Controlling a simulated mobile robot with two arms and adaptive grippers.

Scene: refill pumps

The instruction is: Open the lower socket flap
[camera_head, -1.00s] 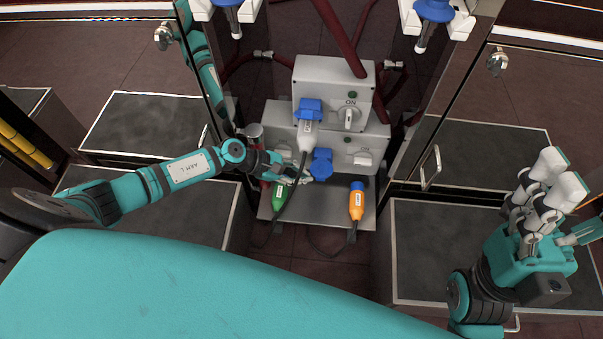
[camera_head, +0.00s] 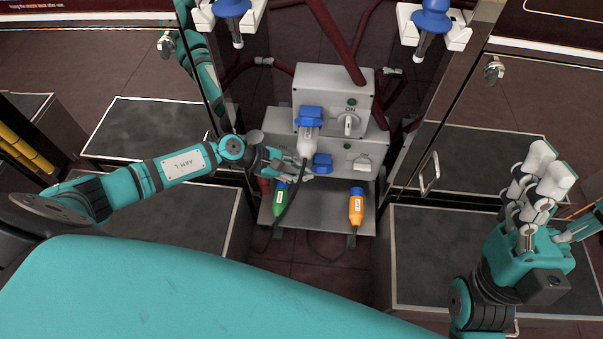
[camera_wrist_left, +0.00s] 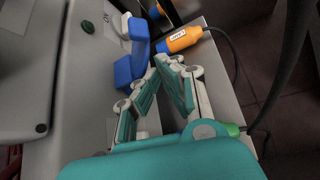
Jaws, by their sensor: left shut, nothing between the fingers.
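In the left wrist view the fingertips (camera_wrist_left: 167,66) are close to the flap; contact is unclear. My right gripper (camera_head: 560,185) is open and empty at the far right.
A green plug (camera_head: 280,200) and an orange plug (camera_head: 356,206) are on the metal shelf (camera_head: 320,212). Cabinet doors stand at both sides.

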